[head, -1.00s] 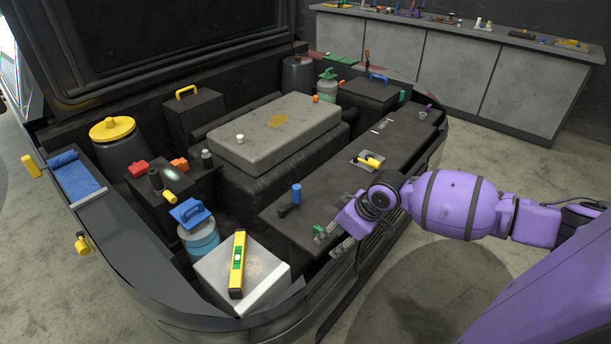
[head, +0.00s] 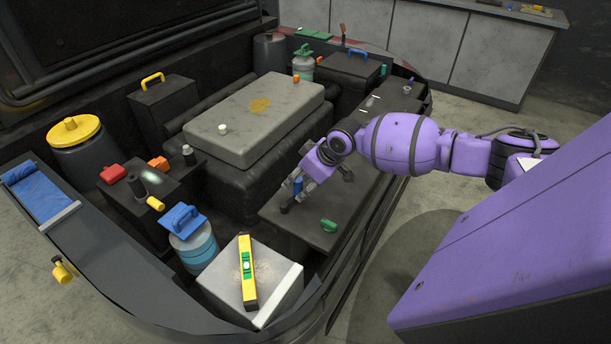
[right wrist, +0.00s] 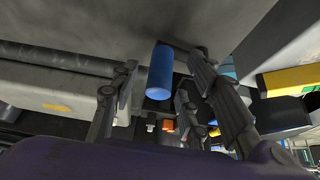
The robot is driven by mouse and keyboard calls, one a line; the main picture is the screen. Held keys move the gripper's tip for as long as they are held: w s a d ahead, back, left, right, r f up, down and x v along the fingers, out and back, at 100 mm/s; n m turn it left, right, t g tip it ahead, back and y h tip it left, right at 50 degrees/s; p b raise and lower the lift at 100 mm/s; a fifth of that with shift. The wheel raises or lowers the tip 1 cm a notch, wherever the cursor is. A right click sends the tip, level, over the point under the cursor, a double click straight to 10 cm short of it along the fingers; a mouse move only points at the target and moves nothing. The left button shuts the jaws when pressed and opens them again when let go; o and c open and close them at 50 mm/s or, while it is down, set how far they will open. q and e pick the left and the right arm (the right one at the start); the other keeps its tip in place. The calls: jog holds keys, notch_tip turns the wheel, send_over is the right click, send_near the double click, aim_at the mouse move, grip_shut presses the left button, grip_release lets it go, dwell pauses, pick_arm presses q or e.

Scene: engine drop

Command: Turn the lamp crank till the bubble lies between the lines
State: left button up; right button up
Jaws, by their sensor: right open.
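The lamp crank's upright blue handle (head: 298,187) stands on the dark panel at the right of the bay. My right gripper (head: 304,184) is open, its fingers around or close beside the handle. In the right wrist view the blue handle (right wrist: 160,72) shows between the spread fingers (right wrist: 161,66), with gaps to both sides. The crank's arm is mostly hidden. A yellow spirit level (head: 249,292) with a green vial (head: 246,262) lies on the pale box. A whitish spot shows at the vial, too small to judge against the lines. My left gripper is not in view.
A green piece (head: 328,226) lies on the dark panel (head: 300,232) near the gripper. A grey slab (head: 255,120) lies behind it. A blue-handled tool (head: 183,218) sits on a blue can left of the pale box (head: 284,290). The bay's rim curves around the front.

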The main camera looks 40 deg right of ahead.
jog(key=shift+w+a+f, duration=0.15)
jog(key=shift+w+f, duration=0.2)
jog(key=shift+f, duration=0.2)
jog(key=shift+w+f, duration=0.15)
jog(key=shift+f, duration=0.1)
jog(key=shift+w+f, duration=0.1)
jog(key=shift+f, duration=0.05)
jog(key=shift+a, duration=0.1)
grip_shut()
jog(key=c, duration=0.7)
grip_release()
grip_shut()
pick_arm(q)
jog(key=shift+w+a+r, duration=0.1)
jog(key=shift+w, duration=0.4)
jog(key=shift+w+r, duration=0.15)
